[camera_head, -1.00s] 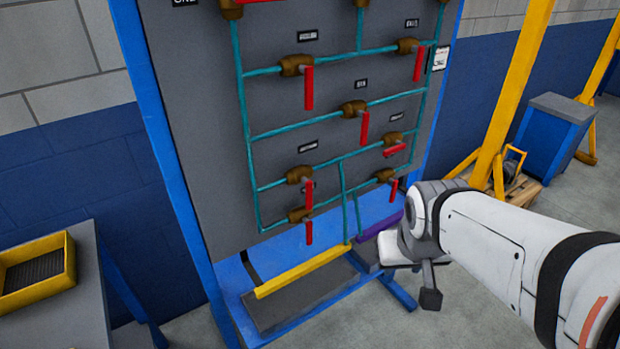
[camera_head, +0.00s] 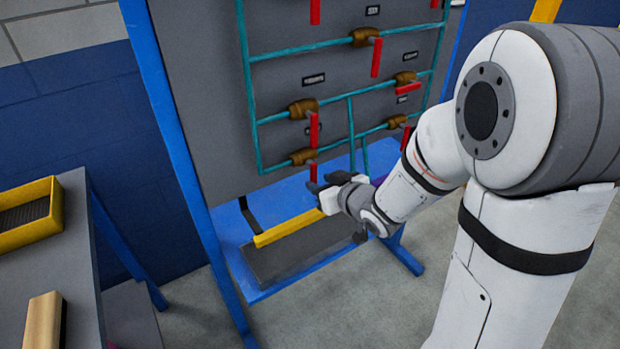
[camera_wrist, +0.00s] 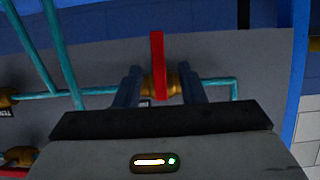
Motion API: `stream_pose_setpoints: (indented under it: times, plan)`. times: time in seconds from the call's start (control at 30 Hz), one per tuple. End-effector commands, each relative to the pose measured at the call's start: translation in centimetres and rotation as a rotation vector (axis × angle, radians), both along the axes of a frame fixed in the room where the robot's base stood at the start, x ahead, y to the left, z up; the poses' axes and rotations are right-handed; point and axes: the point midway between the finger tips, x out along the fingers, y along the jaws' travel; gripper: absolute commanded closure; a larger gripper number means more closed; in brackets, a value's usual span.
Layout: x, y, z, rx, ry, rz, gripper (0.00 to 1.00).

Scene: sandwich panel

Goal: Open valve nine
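The lowest left valve on the grey panel has a brown body (camera_head: 302,156) and a red lever (camera_head: 313,172) that hangs down. My gripper (camera_head: 322,186) is right at this lever, in front of the panel's lower edge. In the wrist view the picture is upside down, and the red lever (camera_wrist: 157,60) stands between the two dark fingers of my gripper (camera_wrist: 160,88). The fingers are apart, with a gap on each side of the lever. The brown valve body (camera_wrist: 155,86) shows behind them. The label plates are too small to read.
Other red-lever valves sit above (camera_head: 303,108) and to the right (camera_head: 397,121) on teal pipes. A yellow bar (camera_head: 285,228) lies on the blue frame (camera_head: 232,225) below. A workbench with a yellow bin (camera_head: 40,232) stands at left. Grey floor is free in front.

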Motion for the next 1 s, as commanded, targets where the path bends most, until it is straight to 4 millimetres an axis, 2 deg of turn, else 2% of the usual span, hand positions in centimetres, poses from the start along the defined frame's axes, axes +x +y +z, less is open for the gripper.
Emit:
stream_pose_setpoints:
  times: [0.3, 0.5, 0.73, 1.0]
  plan:
    - [3.8, 2.6, -2.0, -0.002, 0.001, 0.0, 0.64]
    - [4.7, 3.1, -2.4, -0.002, 0.001, -0.003, 0.64]
    - [4.7, 3.1, -2.3, -0.002, 0.001, -0.004, 0.64]
    - [4.7, 3.0, -2.3, -0.002, 0.001, -0.004, 0.86]
